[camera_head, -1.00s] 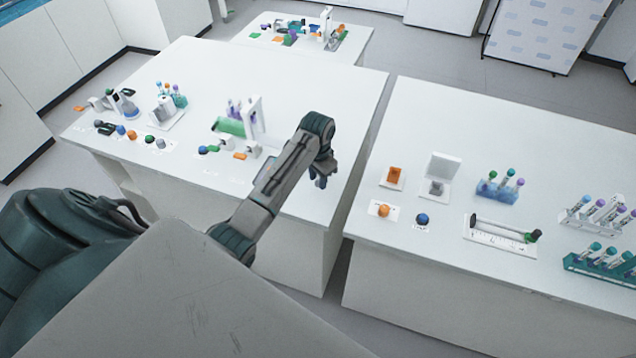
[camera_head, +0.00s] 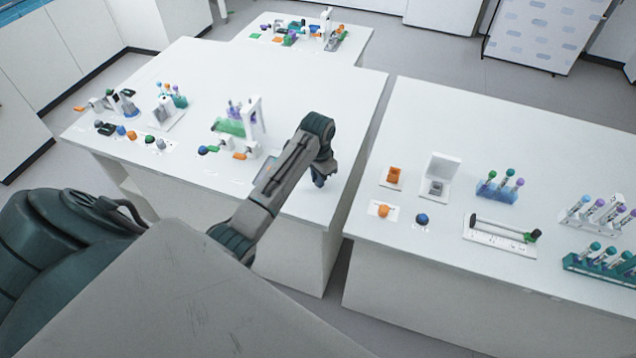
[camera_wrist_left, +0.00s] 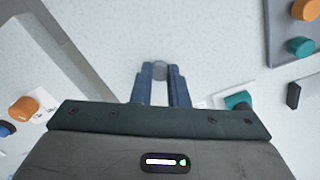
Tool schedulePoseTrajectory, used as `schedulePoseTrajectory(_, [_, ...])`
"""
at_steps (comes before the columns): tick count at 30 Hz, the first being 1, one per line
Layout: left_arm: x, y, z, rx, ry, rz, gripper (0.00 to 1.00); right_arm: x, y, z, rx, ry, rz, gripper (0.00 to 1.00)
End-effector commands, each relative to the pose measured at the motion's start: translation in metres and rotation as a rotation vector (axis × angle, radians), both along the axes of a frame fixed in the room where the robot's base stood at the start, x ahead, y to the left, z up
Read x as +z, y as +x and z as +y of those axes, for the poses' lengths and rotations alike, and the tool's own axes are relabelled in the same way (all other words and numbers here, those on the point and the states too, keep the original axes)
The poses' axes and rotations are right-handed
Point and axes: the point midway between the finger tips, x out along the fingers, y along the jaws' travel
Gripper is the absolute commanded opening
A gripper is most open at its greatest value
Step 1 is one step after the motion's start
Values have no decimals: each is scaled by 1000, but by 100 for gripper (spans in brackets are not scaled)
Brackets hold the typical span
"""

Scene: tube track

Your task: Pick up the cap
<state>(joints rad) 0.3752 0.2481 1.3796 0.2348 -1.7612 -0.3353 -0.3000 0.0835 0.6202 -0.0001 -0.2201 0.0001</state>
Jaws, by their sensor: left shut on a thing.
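A small grey cap (camera_wrist_left: 160,70) sits between the fingertips of my left gripper (camera_wrist_left: 161,76) in the left wrist view. The two dark blue fingers are shut on its sides. In the head view my left gripper (camera_head: 320,180) points down over the right end of the left white table (camera_head: 340,110). The cap is hidden or too small to make out there. I cannot tell whether it touches the tabletop. My right gripper is not in view.
In the left wrist view an orange cap (camera_wrist_left: 23,108), a teal cap (camera_wrist_left: 238,101) and another orange cap (camera_wrist_left: 304,9) lie around. A second white table (camera_head: 450,270) with racks and caps stands to the right, across a gap. The tabletop around my left gripper is mostly clear.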

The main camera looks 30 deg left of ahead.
Motion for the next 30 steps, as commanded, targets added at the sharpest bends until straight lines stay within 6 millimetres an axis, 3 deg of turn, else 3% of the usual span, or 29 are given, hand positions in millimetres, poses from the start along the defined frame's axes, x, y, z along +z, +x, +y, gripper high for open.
schedulePoseTrajectory(18, [48, 1, 0, 0, 0, -2, 0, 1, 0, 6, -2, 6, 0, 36])
schedulePoseTrajectory(30, [53, 0, 0, 0, 0, -1, 0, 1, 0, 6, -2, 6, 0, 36])
